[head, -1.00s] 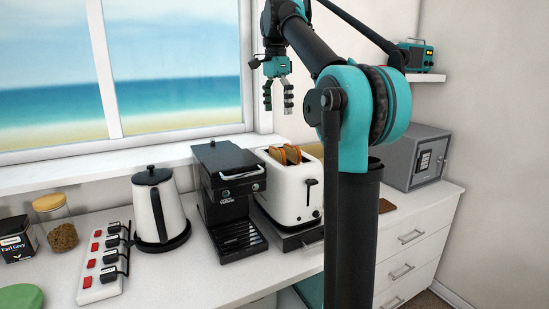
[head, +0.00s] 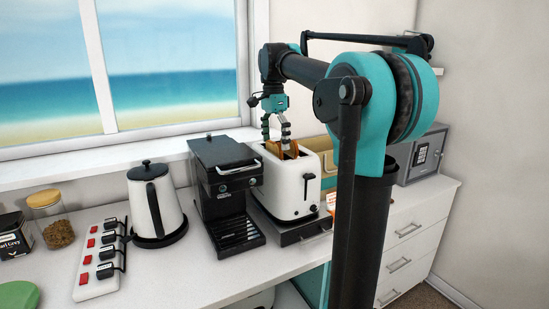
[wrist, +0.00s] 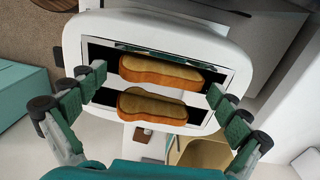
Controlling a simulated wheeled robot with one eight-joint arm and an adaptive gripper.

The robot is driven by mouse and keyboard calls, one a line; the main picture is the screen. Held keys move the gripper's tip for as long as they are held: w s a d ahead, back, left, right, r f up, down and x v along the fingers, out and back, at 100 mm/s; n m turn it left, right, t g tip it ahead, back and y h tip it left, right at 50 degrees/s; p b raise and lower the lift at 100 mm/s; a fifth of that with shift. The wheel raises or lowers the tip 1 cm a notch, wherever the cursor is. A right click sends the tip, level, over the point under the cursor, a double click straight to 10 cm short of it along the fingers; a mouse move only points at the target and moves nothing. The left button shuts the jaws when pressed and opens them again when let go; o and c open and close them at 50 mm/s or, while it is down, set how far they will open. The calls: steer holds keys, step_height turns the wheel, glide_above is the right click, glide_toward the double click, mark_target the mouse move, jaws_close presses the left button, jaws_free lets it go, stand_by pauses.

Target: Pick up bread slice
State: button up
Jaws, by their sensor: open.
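Two browned bread slices stand in the slots of a white toaster (head: 287,190). In the wrist view one bread slice (wrist: 160,72) sits in the far slot and another bread slice (wrist: 150,107) in the nearer slot, both sticking up a little. My gripper (head: 276,143) is open, pointing down just above the toaster top. In the wrist view my gripper (wrist: 155,93) has its fingers on either side of the slices, with no contact visible. In the head view the fingers partly hide the bread.
A black coffee machine (head: 225,185) stands close to the toaster's left, then a white kettle (head: 157,205) and a power strip (head: 101,262). A tan bread box (head: 325,168) is behind the toaster. A grey safe (head: 422,156) stands at the right.

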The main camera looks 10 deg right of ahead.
steer(key=f, duration=0.5)
steer(key=shift+s+a, duration=0.15)
steer(key=shift+s, duration=0.1)
steer(key=c, duration=0.8)
steer(key=shift+r, duration=0.1)
